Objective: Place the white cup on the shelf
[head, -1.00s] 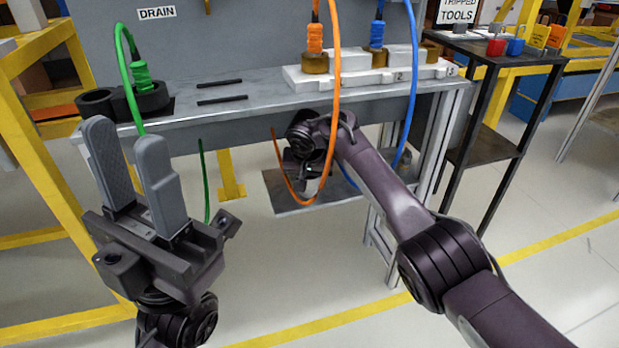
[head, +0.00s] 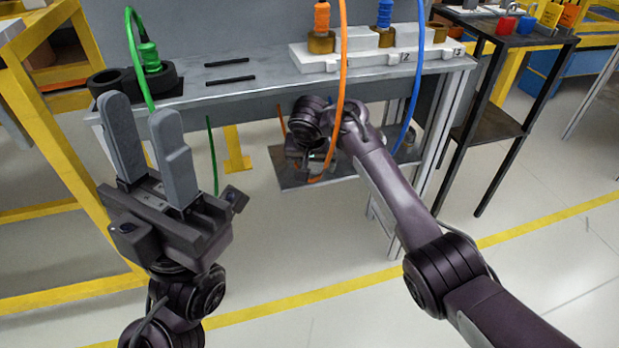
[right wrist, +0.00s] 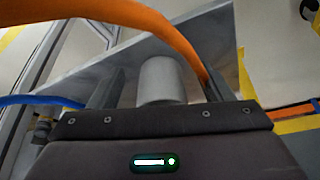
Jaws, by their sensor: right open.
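A pale grey-white cylinder, which looks like the white cup (right wrist: 162,82), stands between the fingers of my right gripper (right wrist: 158,76) in the right wrist view. The gripper is open, with a gap on each side of the cup. The grey lower shelf (head: 288,180) under the bench shows behind the cup in the right wrist view (right wrist: 222,42). I cannot tell if the cup touches it. In the head view, my right wrist hides the cup and fingertips. My left gripper (head: 137,117) is open and empty, fingers up, in front of the bench's left end.
An orange hose (head: 343,80) hangs across my right arm and passes close to the right gripper's fingers (right wrist: 170,30). A blue hose (head: 414,95) hangs to its right, a green one (head: 135,60) at left. A yellow frame (head: 60,150) stands at left, a dark side table (head: 500,130) at right.

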